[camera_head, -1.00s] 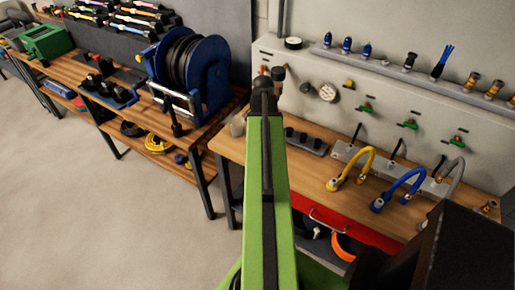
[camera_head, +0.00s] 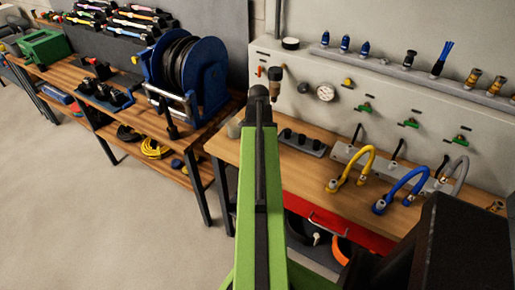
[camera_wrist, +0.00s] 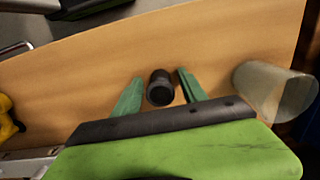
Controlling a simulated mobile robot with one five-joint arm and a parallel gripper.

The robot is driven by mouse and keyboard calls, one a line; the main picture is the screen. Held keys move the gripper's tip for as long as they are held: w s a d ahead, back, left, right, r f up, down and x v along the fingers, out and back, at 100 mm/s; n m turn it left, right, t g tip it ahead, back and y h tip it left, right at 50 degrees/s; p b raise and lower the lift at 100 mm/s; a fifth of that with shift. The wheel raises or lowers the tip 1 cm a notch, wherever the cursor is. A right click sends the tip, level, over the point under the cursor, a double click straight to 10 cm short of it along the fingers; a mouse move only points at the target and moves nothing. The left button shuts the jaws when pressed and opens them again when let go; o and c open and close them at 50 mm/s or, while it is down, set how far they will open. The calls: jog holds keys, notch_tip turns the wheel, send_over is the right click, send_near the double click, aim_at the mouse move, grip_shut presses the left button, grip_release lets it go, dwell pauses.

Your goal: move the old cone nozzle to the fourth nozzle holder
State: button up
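The old cone nozzle (camera_head: 276,92) appears as a brownish body with a dark top, beside the tip of my arm in the head view. The fingers are hidden in the head view. The nozzle holders are in a row on a grey ledge (camera_head: 395,69) along the wall panel. Three blue nozzles (camera_head: 345,44) fill its left end. A gap follows them, then a dark-and-silver nozzle (camera_head: 408,60).
A blue brush (camera_head: 441,58) and brass nozzles (camera_head: 473,78) stand farther right on the ledge. Knobs, a gauge (camera_head: 325,93) and green valves stick out of the panel below. Curved yellow (camera_head: 355,168) and blue hoses rise from the table. A translucent cup (camera_wrist: 275,90) stands near my gripper.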

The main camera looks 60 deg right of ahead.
jog(key=shift+r, duration=0.15)
notch_tip(320, 180, up, 12)
jog(key=p, duration=1.2)
jog(key=w+a+n, duration=0.5)
jog(key=w+a, duration=0.4)
jog(key=a, duration=0.3)
jog(key=w+a+n, duration=0.4)
jog(key=w+a, duration=0.5)
jog(key=a, duration=0.2)
jog(key=w+a+n, duration=0.3)
jog(key=a+n, duration=0.6)
jog(key=a, duration=1.9)
jog(key=shift+w+a, duration=0.15)
jog(key=shift+w, duration=0.05)
